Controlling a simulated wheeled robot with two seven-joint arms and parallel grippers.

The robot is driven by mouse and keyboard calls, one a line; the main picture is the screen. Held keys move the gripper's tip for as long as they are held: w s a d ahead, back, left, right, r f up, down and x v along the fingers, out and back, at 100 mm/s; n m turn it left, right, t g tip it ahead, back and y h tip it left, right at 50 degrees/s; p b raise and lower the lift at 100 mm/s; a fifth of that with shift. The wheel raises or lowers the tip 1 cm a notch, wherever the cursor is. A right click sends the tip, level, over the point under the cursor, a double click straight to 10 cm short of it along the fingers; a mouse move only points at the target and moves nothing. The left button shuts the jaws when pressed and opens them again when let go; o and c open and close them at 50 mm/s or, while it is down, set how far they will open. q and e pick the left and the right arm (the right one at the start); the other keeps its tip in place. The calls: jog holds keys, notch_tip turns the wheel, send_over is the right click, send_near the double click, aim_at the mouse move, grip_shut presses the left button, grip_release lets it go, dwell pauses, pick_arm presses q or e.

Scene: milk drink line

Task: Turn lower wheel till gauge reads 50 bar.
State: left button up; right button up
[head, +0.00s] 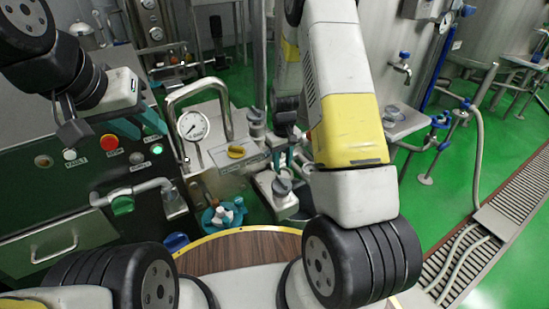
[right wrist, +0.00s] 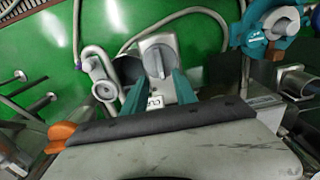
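A round white gauge (head: 193,125) faces me on a bent steel pipe; its reading is too small to tell. Below and right of it, a grey wheel-like knob with a raised bar (head: 282,187) sits on a metal block. It also shows in the right wrist view (right wrist: 158,55). My right gripper (head: 291,160) is above this knob. Its teal fingers are apart, with the knob in line with the gap; contact cannot be told. A second grey knob (head: 256,115) stands farther back. My left gripper (head: 138,124) is open and empty near the control panel.
The black panel (head: 80,170) has buttons and a drawer handle. A round wooden top (head: 235,252) is in front.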

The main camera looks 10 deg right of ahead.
aim_at(282, 180)
notch_tip(282, 180, down, 8)
jog(key=shift+f, duration=0.1)
dwell(0.4)
grip_shut()
